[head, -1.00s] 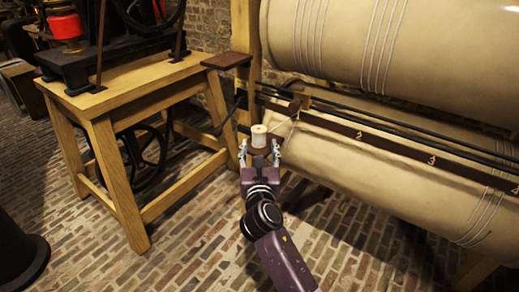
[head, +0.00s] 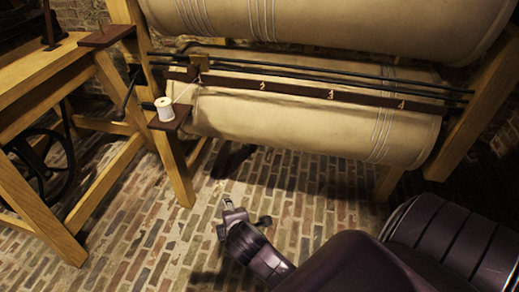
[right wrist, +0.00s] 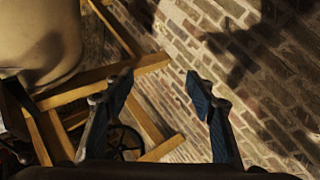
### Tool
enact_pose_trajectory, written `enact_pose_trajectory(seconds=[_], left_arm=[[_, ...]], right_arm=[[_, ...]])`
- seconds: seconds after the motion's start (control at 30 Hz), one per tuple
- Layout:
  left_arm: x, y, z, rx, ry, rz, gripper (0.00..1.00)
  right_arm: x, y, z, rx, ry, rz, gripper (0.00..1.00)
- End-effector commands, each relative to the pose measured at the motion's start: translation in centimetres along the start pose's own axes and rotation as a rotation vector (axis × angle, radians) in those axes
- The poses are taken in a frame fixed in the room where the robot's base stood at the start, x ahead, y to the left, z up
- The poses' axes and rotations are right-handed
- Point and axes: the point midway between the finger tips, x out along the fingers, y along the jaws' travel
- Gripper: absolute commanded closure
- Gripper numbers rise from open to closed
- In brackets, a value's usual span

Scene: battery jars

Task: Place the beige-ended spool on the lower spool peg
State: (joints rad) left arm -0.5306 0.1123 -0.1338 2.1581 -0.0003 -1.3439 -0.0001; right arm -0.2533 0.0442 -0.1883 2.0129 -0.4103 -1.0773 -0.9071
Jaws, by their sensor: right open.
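The pale, beige-ended spool (head: 165,109) stands upright on the small dark lower spool shelf (head: 181,119) on the wooden frame in the head view. A peg inside it cannot be seen. A thin thread runs from near its top up to the right. My right gripper (right wrist: 158,78) is open and empty in the right wrist view, with its two blue-padded fingers apart over brick floor. In the head view my right gripper (head: 228,212) is low, in front of the rollers and well apart from the spool. My left gripper is not in view.
A numbered dark rail (head: 300,92) and dark rods run across between two large cloth rollers. An upper dark shelf (head: 106,36) is at the left, beside a wooden table (head: 40,68). The brick floor (head: 150,235) in front is clear.

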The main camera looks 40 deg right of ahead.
Motion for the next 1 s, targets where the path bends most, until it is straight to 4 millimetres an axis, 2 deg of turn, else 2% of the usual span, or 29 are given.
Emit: enact_pose_trajectory(seconds=[0.03, 0.1, 0.2, 0.3, 0.4, 0.57, 1.0], left_arm=[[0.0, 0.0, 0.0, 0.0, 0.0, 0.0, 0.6], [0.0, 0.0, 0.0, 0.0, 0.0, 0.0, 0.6], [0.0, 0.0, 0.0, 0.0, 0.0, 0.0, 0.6], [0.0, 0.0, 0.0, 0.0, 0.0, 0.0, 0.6], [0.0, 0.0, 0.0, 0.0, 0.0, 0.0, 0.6], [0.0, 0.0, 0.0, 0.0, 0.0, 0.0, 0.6], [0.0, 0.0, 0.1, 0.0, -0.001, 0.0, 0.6]], right_arm=[[-0.7, -3.2, 1.1, 0.146, -0.005, -0.083, 0.49], [-1.8, -7.2, 2.1, 0.357, -0.025, -0.192, 0.49], [-3.8, -11.9, 3.2, 0.62, -0.078, -0.329, 0.49], [-5.6, -15.3, 3.8, 0.814, -0.139, -0.428, 0.49], [-7.0, -17.4, 4.2, 0.937, -0.189, -0.49, 0.49], [-7.7, -18.4, 4.3, 1.008, -0.219, -0.522, 0.49], [-7.7, -18.3, 4.3, 1.006, -0.218, -0.52, 0.49]])
